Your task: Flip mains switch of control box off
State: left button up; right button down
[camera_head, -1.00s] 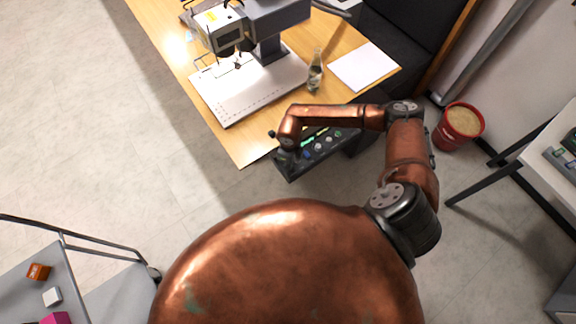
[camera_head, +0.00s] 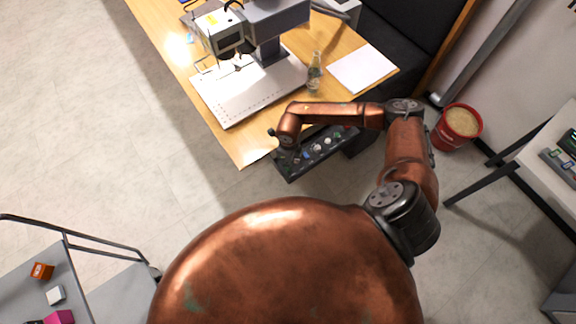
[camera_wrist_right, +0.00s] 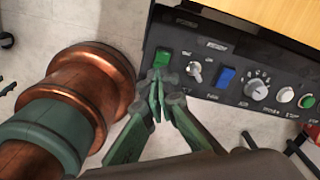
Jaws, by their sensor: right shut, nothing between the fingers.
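The control box (camera_head: 325,153) is a dark panel at the near edge of the wooden table, partly covered by my right arm in the head view. In the right wrist view, its panel (camera_wrist_right: 215,45) carries a green rocker switch (camera_wrist_right: 162,57) at the left end; I take it to be the mains switch. My right gripper (camera_wrist_right: 160,82) is shut and empty, its fingertips at the lower edge of the green rocker. Whether they touch it I cannot tell. The head view hides these fingertips behind the arm. My left gripper is in neither view.
Beside the rocker are a metal toggle (camera_wrist_right: 195,72), a blue switch (camera_wrist_right: 226,77), a knob (camera_wrist_right: 257,91) and round buttons. The laser marker (camera_head: 265,45), a small bottle (camera_head: 314,72) and white paper (camera_head: 362,68) are on the table. A red bucket (camera_head: 459,124) stands right.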

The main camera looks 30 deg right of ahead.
jog(key=shift+r+p, duration=1.3)
jog(key=shift+r, duration=0.85)
jog(key=shift+f, duration=0.1)
